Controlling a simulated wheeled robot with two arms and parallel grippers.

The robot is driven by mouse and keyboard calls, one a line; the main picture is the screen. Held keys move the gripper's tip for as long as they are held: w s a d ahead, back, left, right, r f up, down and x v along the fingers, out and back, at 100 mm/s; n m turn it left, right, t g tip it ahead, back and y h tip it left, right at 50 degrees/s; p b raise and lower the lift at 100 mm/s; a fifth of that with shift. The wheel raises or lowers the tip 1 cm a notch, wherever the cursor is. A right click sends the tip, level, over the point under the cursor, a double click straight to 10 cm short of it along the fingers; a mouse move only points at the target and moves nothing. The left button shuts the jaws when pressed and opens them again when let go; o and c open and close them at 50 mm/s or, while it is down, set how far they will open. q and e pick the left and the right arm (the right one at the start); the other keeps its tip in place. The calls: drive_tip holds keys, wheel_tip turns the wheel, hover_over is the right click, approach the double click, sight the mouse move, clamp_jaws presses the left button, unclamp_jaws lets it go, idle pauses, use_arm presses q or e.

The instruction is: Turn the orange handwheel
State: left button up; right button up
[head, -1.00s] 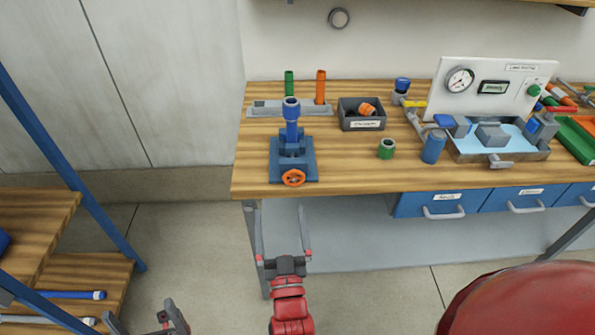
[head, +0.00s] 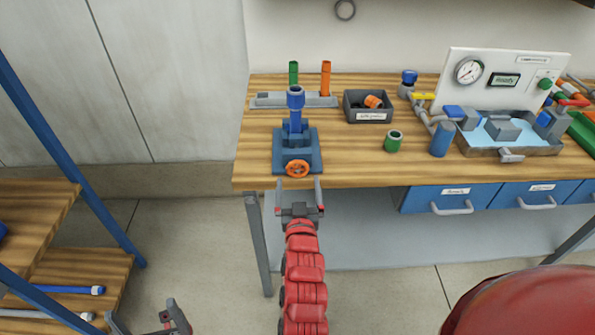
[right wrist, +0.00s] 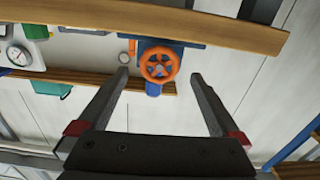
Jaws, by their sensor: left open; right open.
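The orange handwheel (head: 298,169) is on the front of a blue vise-like fixture (head: 282,158) at the front left of the wooden bench. A blue pipe (head: 296,108) stands upright in the fixture. In the right wrist view the handwheel (right wrist: 159,65) shows between and beyond the fingertips. My right gripper (head: 299,183) is open and empty, just in front of and slightly below the handwheel; I see no contact. It also shows in the right wrist view (right wrist: 158,75) with its fingers wide apart. My left gripper (head: 150,318) is open and empty at the bottom left edge, low, away from the bench.
On the bench (head: 350,170) are a rack with a green and an orange pipe (head: 295,101), a grey bin (head: 369,107), a green ring (head: 394,141) and a gauge panel (head: 500,78). A blue-framed shelf (head: 70,200) stands at the left.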

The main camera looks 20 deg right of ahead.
sight(298, 171)
drive_tip(key=x, duration=0.5)
drive_tip(key=shift+w+d, duration=0.1)
drive_tip(key=shift+w, duration=0.3)
drive_tip(key=c, duration=1.3)
drive_tip(key=shift+n, duration=1.1)
drive_tip(key=shift+n+b, duration=0.4)
drive_tip(key=shift+n, duration=1.7)
